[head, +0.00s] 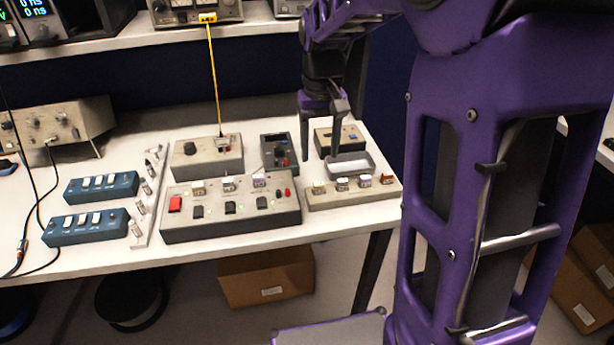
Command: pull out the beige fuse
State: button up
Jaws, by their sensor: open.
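My gripper (320,156) is open and empty, fingers pointing down, to the right of the panel and behind the strip.
A beige strip (350,194) holds several similar blocks. Blue switch boxes (100,188) are left.

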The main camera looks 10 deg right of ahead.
aim_at(319, 184)
jog(key=shift+s, duration=0.15)
jog(key=shift+f, duration=0.2)
notch_tip(319, 184, down, 9)
jog(key=b, duration=0.6)
jog(key=shift+r, duration=0.15)
dwell(1.2)
jog(key=shift+c, duration=0.2)
grip_shut()
jog(key=shift+r, duration=0.1)
dwell(1.3)
